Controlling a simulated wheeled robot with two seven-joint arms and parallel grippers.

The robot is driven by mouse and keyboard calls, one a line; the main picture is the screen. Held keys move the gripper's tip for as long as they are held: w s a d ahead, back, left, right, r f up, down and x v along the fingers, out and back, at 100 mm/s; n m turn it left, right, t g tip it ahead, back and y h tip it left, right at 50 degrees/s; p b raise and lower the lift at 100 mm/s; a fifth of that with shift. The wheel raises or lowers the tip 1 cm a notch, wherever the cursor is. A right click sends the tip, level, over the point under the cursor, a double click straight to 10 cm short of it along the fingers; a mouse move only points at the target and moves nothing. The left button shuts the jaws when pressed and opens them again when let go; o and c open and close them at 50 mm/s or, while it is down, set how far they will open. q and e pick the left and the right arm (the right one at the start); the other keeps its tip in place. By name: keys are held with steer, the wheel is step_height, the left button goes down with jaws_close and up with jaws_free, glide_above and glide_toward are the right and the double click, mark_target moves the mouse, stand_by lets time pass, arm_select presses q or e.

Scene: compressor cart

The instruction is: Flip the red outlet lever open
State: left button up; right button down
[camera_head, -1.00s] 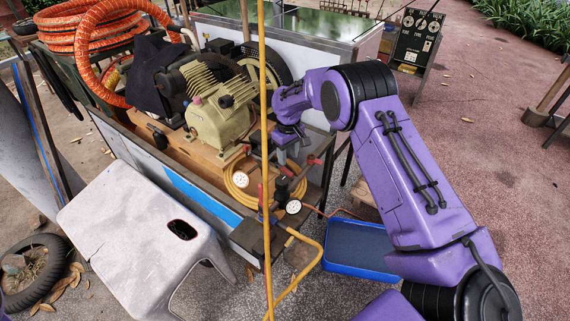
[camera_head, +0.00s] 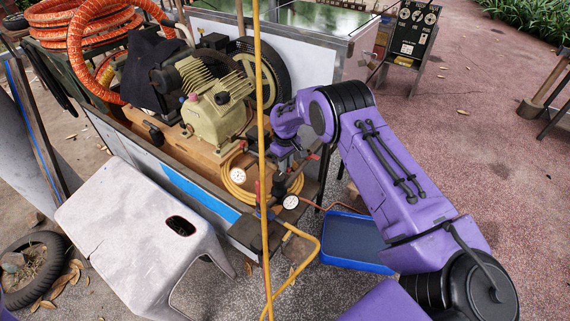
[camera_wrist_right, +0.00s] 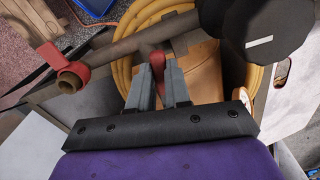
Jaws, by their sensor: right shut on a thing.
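My right gripper (camera_wrist_right: 158,90) is shut on a red lever (camera_wrist_right: 157,64), which shows between its fingertips in the wrist view, beside a brown pipe. I cannot tell the angle of this lever. A second red lever (camera_wrist_right: 50,60) sits on the pipe's open end, left of the fingers. In the head view my right gripper (camera_head: 281,163) points down at the pipework on the cart's near right corner, and its fingertips are partly hidden. A red handle (camera_head: 313,157) shows just right of it. My left gripper is out of view.
The yellow-green compressor (camera_head: 215,112) stands on the cart, left of my gripper. A yellow upright pole (camera_head: 261,80) crosses in front. Gauges (camera_head: 290,202) and a coiled yellow hose (camera_head: 238,185) are close by. A white stool (camera_head: 125,220) and a blue tray (camera_head: 350,268) stand nearer.

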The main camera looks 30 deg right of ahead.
steer(key=shift+w+d+f+n+b, duration=0.15)
steer(key=shift+d+f+n+b, duration=0.2)
steer(key=shift+n+b, duration=0.2)
steer(key=shift+d+r+n, duration=0.15)
steer(key=shift+d+n, duration=0.1)
steer(key=shift+n, duration=0.2)
steer(key=shift+r, duration=0.2)
steer(key=c, duration=1.1)
jaws_free()
steer(key=shift+w, duration=0.1)
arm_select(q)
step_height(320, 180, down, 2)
arm_select(e)
steer(key=shift+o, duration=0.2)
arm_select(q)
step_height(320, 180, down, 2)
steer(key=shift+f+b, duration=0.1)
steer(key=shift+b, duration=1)
arm_select(e)
step_height(320, 180, up, 10)
steer(key=shift+r, duration=0.25)
